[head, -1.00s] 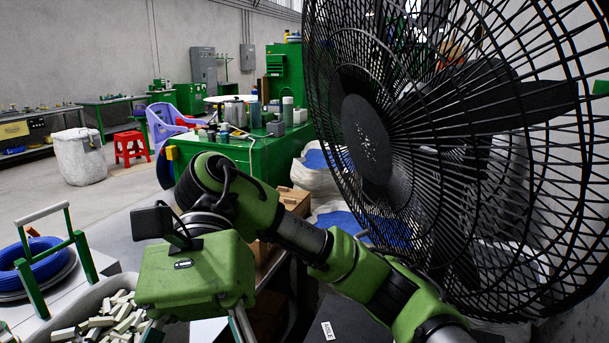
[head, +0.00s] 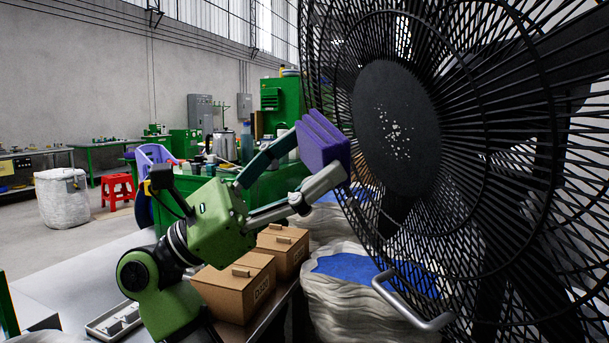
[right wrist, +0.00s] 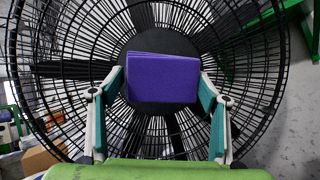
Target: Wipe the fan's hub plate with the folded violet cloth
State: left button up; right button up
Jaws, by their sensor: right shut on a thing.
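The folded violet cloth (head: 322,141) is held up in front of the fan (head: 470,150), left of its hub plate (head: 397,127) in the head view. My right gripper (head: 309,166) is shut on the cloth, with one finger on each side. The hub plate is a dark round disc with a patch of pale specks near its middle. In the right wrist view the cloth (right wrist: 162,78) covers much of the hub plate (right wrist: 165,45). I cannot tell whether cloth and fan touch. My left gripper is not in view.
Brown boxes (head: 237,287) and a grey bench top (head: 75,272) lie below my right arm. White sacks with blue contents (head: 345,300) stand under the fan. A metal handle (head: 410,305) juts out at the fan's lower left. A green cabinet (head: 270,190) stands behind.

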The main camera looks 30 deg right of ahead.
jog(key=shift+w+d+f+t+h, duration=0.3)
jog(key=shift+w+d+t, duration=0.1)
jog(key=shift+w+t, duration=0.2)
jog(key=shift+s+d+r, duration=0.15)
jog(key=shift+d+r, duration=0.15)
jog(key=shift+d, duration=0.25)
jog(key=d, duration=0.1)
jog(key=d+p, duration=0.1)
jog(key=d, duration=0.1)
jog(key=d+r, duration=0.1)
jog(key=shift+s+d, duration=0.15)
jog(key=shift+s, duration=0.15)
jog(key=shift+s+d+r, duration=0.1)
jog(key=shift+d+r, duration=0.05)
jog(key=shift+d, duration=0.3)
jog(key=shift+s+d+r, duration=0.1)
jog(key=shift+d, duration=0.35)
